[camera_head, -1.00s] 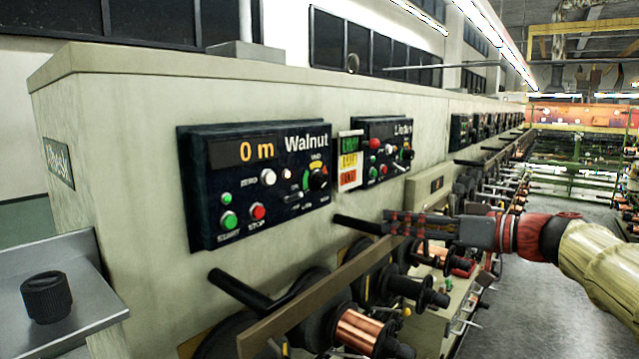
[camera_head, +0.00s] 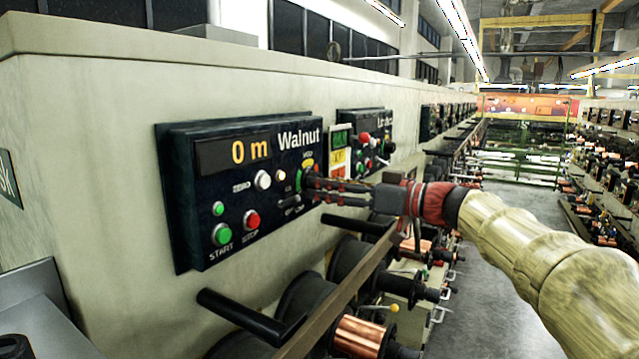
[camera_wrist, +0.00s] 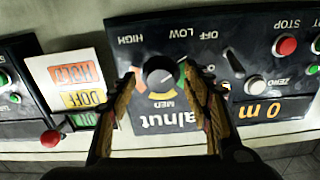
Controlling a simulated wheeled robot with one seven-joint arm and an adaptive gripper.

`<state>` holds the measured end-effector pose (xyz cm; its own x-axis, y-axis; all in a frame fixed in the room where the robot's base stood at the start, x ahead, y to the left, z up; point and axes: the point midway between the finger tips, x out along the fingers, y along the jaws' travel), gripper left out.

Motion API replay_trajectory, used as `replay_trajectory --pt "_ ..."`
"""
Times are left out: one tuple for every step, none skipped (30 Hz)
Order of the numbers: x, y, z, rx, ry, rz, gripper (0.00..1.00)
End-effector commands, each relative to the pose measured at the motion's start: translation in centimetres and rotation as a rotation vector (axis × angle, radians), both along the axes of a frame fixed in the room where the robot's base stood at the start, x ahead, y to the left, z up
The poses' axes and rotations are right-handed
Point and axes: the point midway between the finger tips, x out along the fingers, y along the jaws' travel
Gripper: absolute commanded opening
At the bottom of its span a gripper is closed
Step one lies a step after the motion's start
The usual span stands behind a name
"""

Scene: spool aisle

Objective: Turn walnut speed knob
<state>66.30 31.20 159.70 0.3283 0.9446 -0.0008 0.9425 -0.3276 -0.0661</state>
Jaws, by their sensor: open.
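The Walnut panel (camera_head: 195,200) is a dark box on the cream machine wall, with an orange "0 m" display. Its black speed knob (camera_wrist: 160,72) shows in the wrist view inside a coloured arc, with HIGH, LOW and MED printed around it. My gripper (camera_wrist: 158,78) is open, one finger on each side of the knob. I cannot tell whether the fingers touch it. In the head view my gripper (camera_head: 318,187) reaches in from the right and its tips cover most of the knob.
A green start button (camera_head: 222,234), a red stop button (camera_head: 251,220) and a white zero button (camera_head: 263,180) lie left of the knob. A HOLD/DOFF card (camera_head: 339,150) and a second panel (camera_head: 362,135) are to the right. Below are a black bar (camera_head: 245,318) and copper spools (camera_head: 360,335).

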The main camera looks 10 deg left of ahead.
Motion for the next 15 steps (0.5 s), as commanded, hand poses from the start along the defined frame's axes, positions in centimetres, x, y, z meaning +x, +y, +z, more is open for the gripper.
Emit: replay_trajectory --pt "0.2 0.6 0.1 0.0 0.0 0.001 0.49" --pt "0.3 0.9 0.1 0.0 -0.001 0.001 0.49" --pt "0.4 1.2 0.1 0.001 -0.001 0.001 0.49" --pt "0.5 1.4 0.1 0.001 -0.001 0.001 0.49" --pt "0.5 1.5 0.1 0.0 -0.001 0.001 0.49" --pt "0.6 1.7 0.1 0.0 0.0 0.0 0.49" --pt "0.6 1.8 0.0 0.0 0.0 0.0 0.49" --pt "0.6 1.8 0.0 0.0 0.0 0.0 0.49" --pt "0.7 1.9 0.0 0.0 0.0 -0.001 0.49" --pt "0.7 1.9 0.0 0.0 0.0 -0.001 0.49" --pt "0.7 1.9 0.0 0.0 0.0 -0.001 0.49" --pt "0.7 1.9 0.0 0.0 0.0 -0.001 0.49" --pt "0.7 1.9 0.0 0.0 0.0 -0.001 0.49" --pt "0.7 1.8 0.0 0.0 0.0 -0.001 0.49" --pt "0.7 1.8 0.0 0.0 0.0 -0.001 0.49"
